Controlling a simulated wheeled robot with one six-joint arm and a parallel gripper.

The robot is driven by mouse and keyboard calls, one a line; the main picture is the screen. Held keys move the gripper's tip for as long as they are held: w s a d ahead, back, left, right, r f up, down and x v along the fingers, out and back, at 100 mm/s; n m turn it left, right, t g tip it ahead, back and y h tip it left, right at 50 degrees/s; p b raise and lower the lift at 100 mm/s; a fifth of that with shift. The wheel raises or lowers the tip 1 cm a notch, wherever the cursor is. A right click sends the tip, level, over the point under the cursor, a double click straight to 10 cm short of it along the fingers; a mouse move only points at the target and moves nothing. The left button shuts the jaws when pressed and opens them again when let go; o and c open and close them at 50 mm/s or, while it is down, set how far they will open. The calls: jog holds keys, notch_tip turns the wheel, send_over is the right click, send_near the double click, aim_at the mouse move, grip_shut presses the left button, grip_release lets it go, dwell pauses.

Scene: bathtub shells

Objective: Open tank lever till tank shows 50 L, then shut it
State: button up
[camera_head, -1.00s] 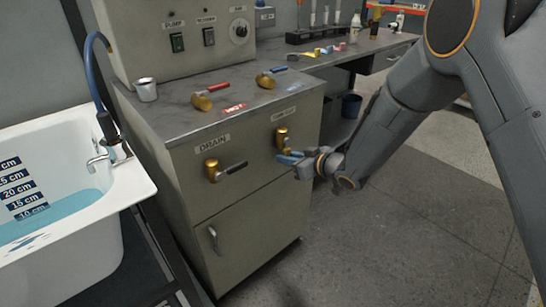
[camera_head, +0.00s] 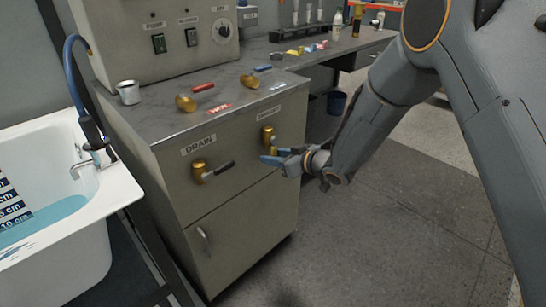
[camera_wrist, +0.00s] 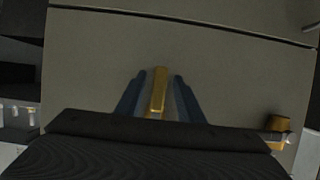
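The brass lever (camera_head: 267,136) on the cabinet front, right of the drain lever, has a label above it that is too small to read surely. My gripper (camera_head: 272,158) is at this lever's lower end, its blue fingers in front of the cabinet. In the wrist view my gripper's fingers (camera_wrist: 158,95) stand on either side of a brass bar (camera_wrist: 157,92), with a narrow gap on each side. The gripper looks open around the bar. The drain lever (camera_head: 199,172) has a dark handle pointing right; it also shows in the wrist view (camera_wrist: 279,124). No tank reading is visible.
A white bathtub (camera_head: 122,188) with shallow blue water and a cm scale stands at left. Red-handled (camera_head: 187,102) and blue-handled (camera_head: 250,81) valves and a metal cup (camera_head: 129,93) are on the counter (camera_head: 160,122). Floor at right is clear.

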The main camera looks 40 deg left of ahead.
jog(key=v, duration=0.7)
jog(key=shift+d, duration=0.35)
jog(key=shift+r, duration=0.15)
